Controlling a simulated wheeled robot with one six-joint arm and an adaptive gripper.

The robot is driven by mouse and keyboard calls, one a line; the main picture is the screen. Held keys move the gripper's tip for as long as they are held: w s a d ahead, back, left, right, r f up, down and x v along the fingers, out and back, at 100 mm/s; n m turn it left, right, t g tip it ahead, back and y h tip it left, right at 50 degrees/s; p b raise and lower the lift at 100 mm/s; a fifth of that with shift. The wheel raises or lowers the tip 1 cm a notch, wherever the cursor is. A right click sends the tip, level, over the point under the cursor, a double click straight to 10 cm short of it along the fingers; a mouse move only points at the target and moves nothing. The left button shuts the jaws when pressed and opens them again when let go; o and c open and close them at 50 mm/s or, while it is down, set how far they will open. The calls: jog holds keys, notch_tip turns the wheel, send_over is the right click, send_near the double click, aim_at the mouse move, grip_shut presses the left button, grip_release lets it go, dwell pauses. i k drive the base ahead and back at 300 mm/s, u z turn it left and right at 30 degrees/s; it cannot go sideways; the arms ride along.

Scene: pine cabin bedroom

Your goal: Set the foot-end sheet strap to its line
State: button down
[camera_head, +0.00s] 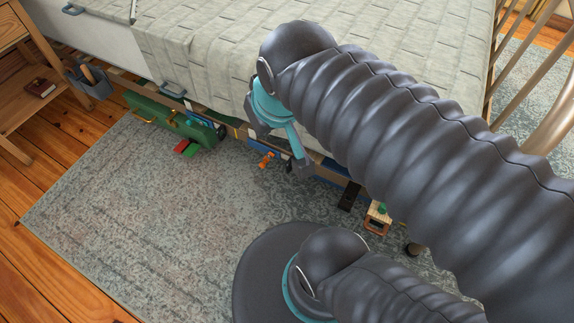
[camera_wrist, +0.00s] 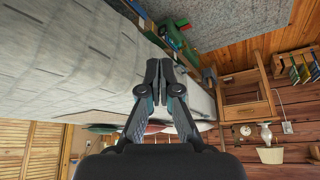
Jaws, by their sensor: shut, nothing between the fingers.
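A blue-grey strap loop (camera_head: 172,90) sits at the lower front edge of the bed (camera_head: 400,60), above a green case. A second, similar loop (camera_head: 72,9) is at the bed's far left. I cannot tell which is the foot-end strap, and no line for it is clear to see. My gripper (camera_head: 281,150) is at the bed's front side, to the right of the nearer loop and apart from it. The wrist view shows its two dark fingers (camera_wrist: 160,72) together with nothing between them. My arm hides part of the bed's side.
A green case (camera_head: 165,118), a red block (camera_head: 182,146), an orange toy (camera_head: 266,160) and a small wooden box (camera_head: 377,217) are along the bed's underside. A grey caddy (camera_head: 90,82) hangs near a wooden nightstand (camera_head: 38,95). The patterned rug (camera_head: 130,200) has free room.

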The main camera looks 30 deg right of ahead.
aim_at(288, 166)
jog(key=u, duration=0.7)
jog(key=k, duration=0.9)
jog(key=u, duration=0.9)
jog(key=k, duration=0.25)
jog(key=z, duration=0.45)
jog(key=i, duration=0.5)
jog(key=z, duration=0.25)
